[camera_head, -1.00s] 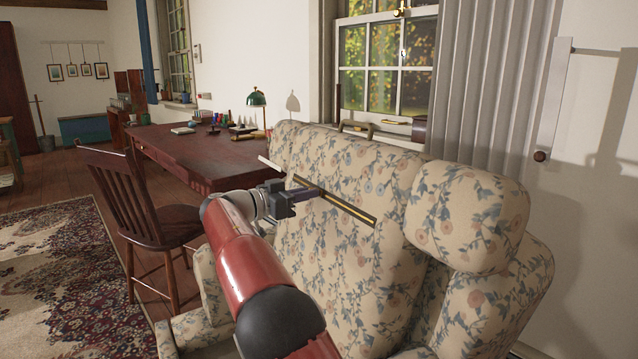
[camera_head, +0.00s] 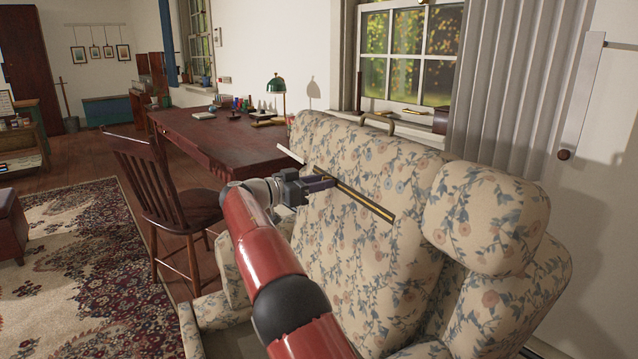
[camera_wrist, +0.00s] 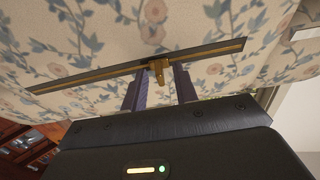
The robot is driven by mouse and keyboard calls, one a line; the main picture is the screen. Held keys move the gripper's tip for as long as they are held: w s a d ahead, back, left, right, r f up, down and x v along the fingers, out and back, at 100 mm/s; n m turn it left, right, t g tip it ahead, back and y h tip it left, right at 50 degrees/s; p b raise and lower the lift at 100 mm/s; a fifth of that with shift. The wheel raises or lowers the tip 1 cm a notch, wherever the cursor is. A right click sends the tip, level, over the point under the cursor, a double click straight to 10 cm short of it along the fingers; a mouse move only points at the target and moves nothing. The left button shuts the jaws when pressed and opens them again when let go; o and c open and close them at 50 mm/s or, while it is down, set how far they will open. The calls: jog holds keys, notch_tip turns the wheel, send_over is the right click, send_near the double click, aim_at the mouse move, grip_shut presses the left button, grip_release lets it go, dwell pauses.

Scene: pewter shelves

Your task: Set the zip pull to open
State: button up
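The zip is a long dark strip with a brass-yellow line (camera_head: 365,203), slanting across the floral armchair's cushioned surface (camera_head: 350,240). In the wrist view the zip track (camera_wrist: 90,78) runs from lower left to upper right. The brass zip pull (camera_wrist: 158,70) sits on the track, right of its middle. My gripper (camera_wrist: 160,78) has its two purple-grey fingers apart, one on each side of the pull, with small gaps showing. In the head view my gripper (camera_head: 330,182) reaches the zip from the left, and the pull is too small to make out there.
A dark wooden chair (camera_head: 165,195) stands left of my arm. Behind it is a red-brown desk (camera_head: 220,140) with a green lamp (camera_head: 277,86). The armchair's padded headrest (camera_head: 485,215) bulges out at right. A patterned rug (camera_head: 90,250) covers the floor at left.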

jog(key=v, duration=0.7)
jog(key=shift+s+a+b, duration=0.15)
jog(key=shift+a+b, duration=0.15)
jog(key=shift+a, duration=0.05)
jog(key=w+d+t+h, duration=0.1)
jog(key=w+d+h, duration=0.2)
jog(key=d, duration=0.4)
jog(key=shift+w+d+f+t+h+p, duration=0.2)
jog(key=shift+d+t+h+p, duration=0.15)
jog(key=shift+h, duration=0.25)
jog(key=shift+a, duration=0.1)
grip_shut()
